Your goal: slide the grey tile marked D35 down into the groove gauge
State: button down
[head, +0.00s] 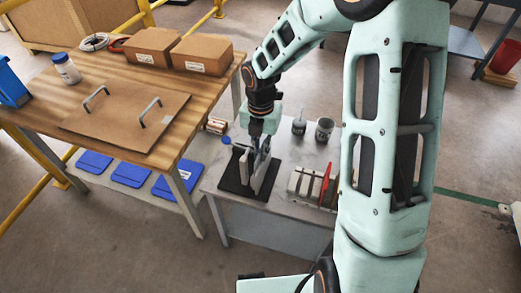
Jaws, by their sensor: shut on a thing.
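My gripper (261,148) points down over the small grey table and is shut on a thin grey tile (259,176), held upright. The marking D35 cannot be read at this size. Just left of the tile, a pale upright piece (239,160) stands on a black base plate (232,185); this looks like the groove gauge. The groove itself is hidden, and I cannot tell whether the tile's lower edge is inside it or only above it.
A slotted beige rack (300,184) holding a red tile (325,183) stands to the right. A wooden bench (190,95) with boxes (203,54) and a handled board (110,125) is at left; blue mats (132,174) lie beneath.

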dwell(0.4)
jog(key=c, duration=2)
grip_release()
jog(key=shift+c, duration=0.2)
notch_tip(320, 180, up, 12)
